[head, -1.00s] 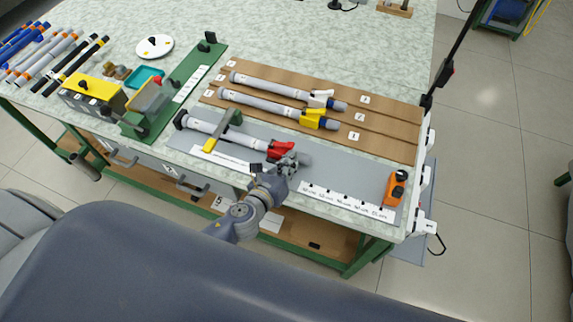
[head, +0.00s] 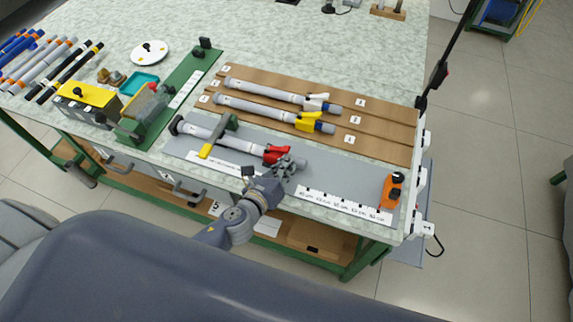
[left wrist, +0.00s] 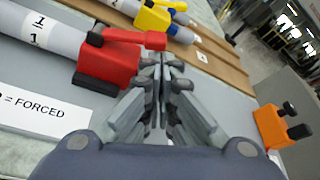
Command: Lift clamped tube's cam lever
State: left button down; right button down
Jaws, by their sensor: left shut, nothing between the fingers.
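The clamped grey tube (head: 199,132) lies on the grey mat under a green clamp (head: 221,133) with a yellow handle end. Its red cam collar (head: 273,153) sits near the tube's right end. In the left wrist view the red collar (left wrist: 108,62) carries a red lever (left wrist: 135,38) pointing right. My left gripper (head: 298,163) is shut and empty, just right of the collar in the head view. In the left wrist view its fingertips (left wrist: 160,60) are close to the lever's free end; I cannot tell if they touch. My right gripper is not in view.
Two tubes with a white collar (head: 315,103) and a yellow collar (head: 306,121) lie on brown boards behind. An orange stop (head: 391,188) stands at the mat's right end. A green fixture (head: 180,95) is at left.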

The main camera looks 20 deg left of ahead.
aim_at(273, 151)
pick_arm(q)
jog(key=shift+a+r, duration=0.1)
jog(key=shift+r, duration=0.15)
jog(key=shift+r+n+h, duration=0.4)
jog(key=shift+r+n, duration=0.05)
jog(key=shift+n, duration=0.25)
jog(key=shift+a+r+n+t+h+b, duration=0.35)
jog(key=shift+r+n+h+b, duration=0.25)
jog(key=shift+n, duration=0.4)
jog(key=r+n+b, duration=0.1)
jog(key=a+n, duration=0.1)
jog(key=n, duration=0.1)
jog(key=shift+w+a+r+t+h+b, duration=0.15)
jog(key=shift+r+t+h+b, duration=0.1)
jog(key=shift+r+h+b, duration=0.15)
jog(key=shift+a+r+n+t+h+b, duration=0.3)
jog(key=shift+a+r+n+b, duration=0.2)
jog(key=shift+n, duration=0.5)
jog(key=shift+a+r, duration=0.1)
jog(key=shift+a, duration=0.05)
